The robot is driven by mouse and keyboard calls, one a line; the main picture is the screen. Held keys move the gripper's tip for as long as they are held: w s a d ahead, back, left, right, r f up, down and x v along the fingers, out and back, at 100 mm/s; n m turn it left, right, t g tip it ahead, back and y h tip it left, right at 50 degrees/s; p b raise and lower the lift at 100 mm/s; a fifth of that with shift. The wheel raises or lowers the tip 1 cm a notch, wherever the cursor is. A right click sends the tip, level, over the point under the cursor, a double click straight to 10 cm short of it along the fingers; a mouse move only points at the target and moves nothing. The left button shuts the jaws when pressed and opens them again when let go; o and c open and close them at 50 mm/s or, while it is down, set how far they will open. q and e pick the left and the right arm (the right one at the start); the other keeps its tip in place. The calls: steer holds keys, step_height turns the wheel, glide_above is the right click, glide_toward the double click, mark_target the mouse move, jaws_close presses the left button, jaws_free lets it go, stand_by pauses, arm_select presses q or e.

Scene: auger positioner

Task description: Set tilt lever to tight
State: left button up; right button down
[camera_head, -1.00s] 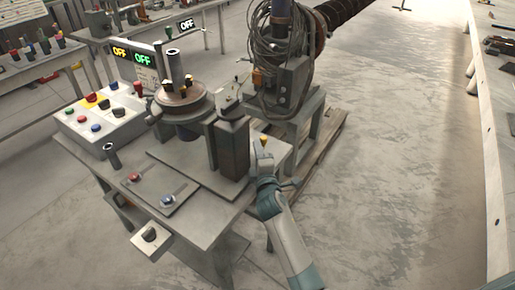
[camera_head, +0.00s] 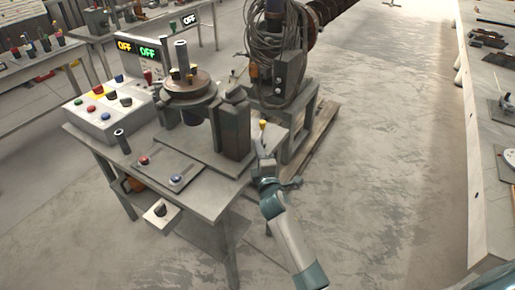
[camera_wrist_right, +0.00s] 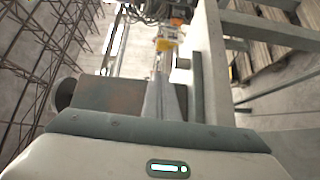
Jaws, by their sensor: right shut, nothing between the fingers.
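A small lever with a yellow tip (camera_head: 263,125) stands at the right edge of the grey machine table, beside a dark upright block (camera_head: 234,128); I take it for the tilt lever. Its yellow tip (camera_wrist_right: 163,45) also shows in the right wrist view, just beyond my fingertips. My right gripper (camera_head: 265,152) is shut and empty at the table's right edge, close to the lever on the near side. In the right wrist view its fingers (camera_wrist_right: 165,85) point toward the lever; I cannot tell whether they touch it. No tight marking is readable. My left gripper is not in view.
A cable-wrapped machine (camera_head: 275,60) stands behind the lever. The floor to the right is clear up to a long bench (camera_head: 470,150).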

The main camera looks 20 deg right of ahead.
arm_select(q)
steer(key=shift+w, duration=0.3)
arm_select(e)
steer(key=shift+f, duration=0.1)
